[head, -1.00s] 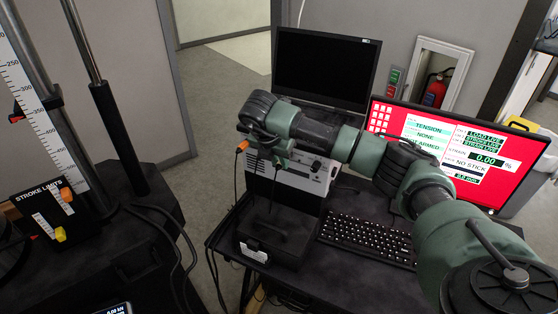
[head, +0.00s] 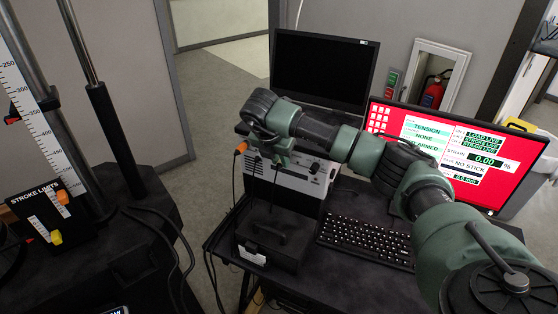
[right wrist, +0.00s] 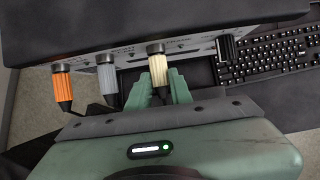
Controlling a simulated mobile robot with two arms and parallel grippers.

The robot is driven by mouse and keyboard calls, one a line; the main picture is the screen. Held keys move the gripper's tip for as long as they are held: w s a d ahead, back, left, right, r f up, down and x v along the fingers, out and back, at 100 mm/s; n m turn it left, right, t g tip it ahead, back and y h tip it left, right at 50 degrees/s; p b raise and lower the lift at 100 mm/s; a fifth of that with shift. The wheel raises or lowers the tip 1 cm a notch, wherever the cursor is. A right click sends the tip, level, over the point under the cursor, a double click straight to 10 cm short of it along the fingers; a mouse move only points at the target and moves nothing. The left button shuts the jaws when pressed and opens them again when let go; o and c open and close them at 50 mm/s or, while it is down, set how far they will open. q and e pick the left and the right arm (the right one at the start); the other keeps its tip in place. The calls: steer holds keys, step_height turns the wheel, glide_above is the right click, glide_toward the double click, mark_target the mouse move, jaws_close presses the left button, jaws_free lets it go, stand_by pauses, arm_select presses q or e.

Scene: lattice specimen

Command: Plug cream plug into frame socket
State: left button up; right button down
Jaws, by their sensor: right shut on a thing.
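The cream plug (right wrist: 158,68) stands upright against the front panel of the grey instrument box (right wrist: 120,42) in the right wrist view, its top at a socket ring. I cannot tell whether it is fully seated. My right gripper (right wrist: 160,90) is shut on it from below, with green fingers on both sides. In the head view my right gripper (head: 278,155) is at the box front (head: 298,182), and the plug is hidden or too small to make out. My left gripper is not in view.
An orange plug (right wrist: 63,85) and a grey plug (right wrist: 107,78) sit in the same panel, left of the cream one. A black knob (right wrist: 227,48) is to the right. A keyboard (head: 365,238) and a black case (head: 275,238) are on the table. The testing frame (head: 120,140) stands left.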

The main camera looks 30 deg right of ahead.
steer(key=shift+w+d+r, duration=0.15)
steer(key=shift+d+r, duration=0.05)
steer(key=shift+d, duration=0.05)
stand_by(0.5)
steer(key=c, duration=1.4)
jaws_free()
steer(key=shift+o, duration=1.1)
steer(key=shift+d+f, duration=0.15)
steer(key=shift+f, duration=0.05)
steer(key=o, duration=0.5)
steer(key=shift+a, duration=0.2)
steer(key=shift+r, duration=0.1)
steer(key=p+v, duration=0.2)
steer(key=v, duration=0.3)
